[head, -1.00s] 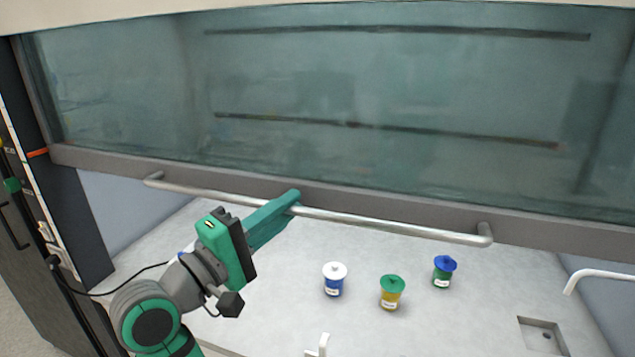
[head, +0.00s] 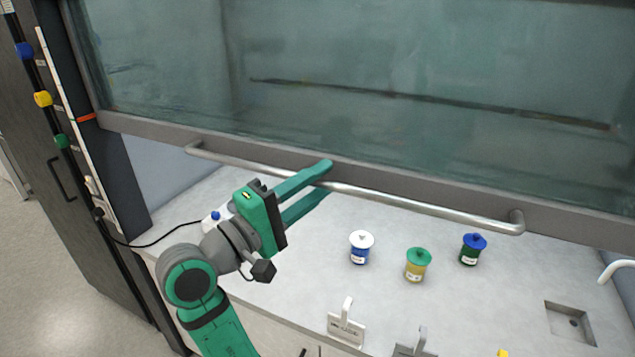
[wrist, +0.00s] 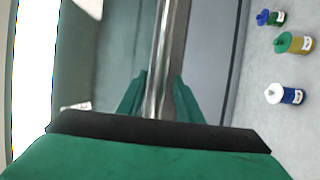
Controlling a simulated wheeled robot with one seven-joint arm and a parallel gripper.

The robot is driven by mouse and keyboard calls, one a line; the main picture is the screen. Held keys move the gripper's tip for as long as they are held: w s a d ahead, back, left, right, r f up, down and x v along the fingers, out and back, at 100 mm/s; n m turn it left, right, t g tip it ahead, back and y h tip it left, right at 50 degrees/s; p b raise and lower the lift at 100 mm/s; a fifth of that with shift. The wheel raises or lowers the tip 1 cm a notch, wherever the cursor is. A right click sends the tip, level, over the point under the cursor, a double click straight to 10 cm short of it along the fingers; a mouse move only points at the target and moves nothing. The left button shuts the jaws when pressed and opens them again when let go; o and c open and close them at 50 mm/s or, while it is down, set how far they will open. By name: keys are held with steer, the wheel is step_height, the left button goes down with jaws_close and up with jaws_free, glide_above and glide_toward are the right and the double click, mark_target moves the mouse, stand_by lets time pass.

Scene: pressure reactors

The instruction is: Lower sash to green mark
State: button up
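The glass sash (head: 400,60) hangs partly raised, with a grey bottom frame (head: 420,188) and a long metal bar handle (head: 420,205). My gripper (head: 318,182) has its two teal fingers on either side of the bar, spread apart. The wrist view shows the bar (wrist: 160,60) between the fingers (wrist: 157,97), with gaps visible. An orange-red pointer (head: 87,117) sits at the sash's left edge. On the left post, the green mark (head: 62,141) appears slightly below the pointer; the yellow mark (head: 43,98) and blue mark (head: 25,50) are higher.
Below the sash, the worktop holds a white-lidded blue jar (head: 360,248), a green-lidded yellow jar (head: 417,265) and a blue-lidded green jar (head: 473,249). A sink recess (head: 570,322) is at right. Grey taps or levers (head: 347,325) line the front edge. A black cable (head: 150,242) runs at left.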

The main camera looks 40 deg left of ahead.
steer(key=v, duration=1.1)
steer(key=shift+w, duration=0.1)
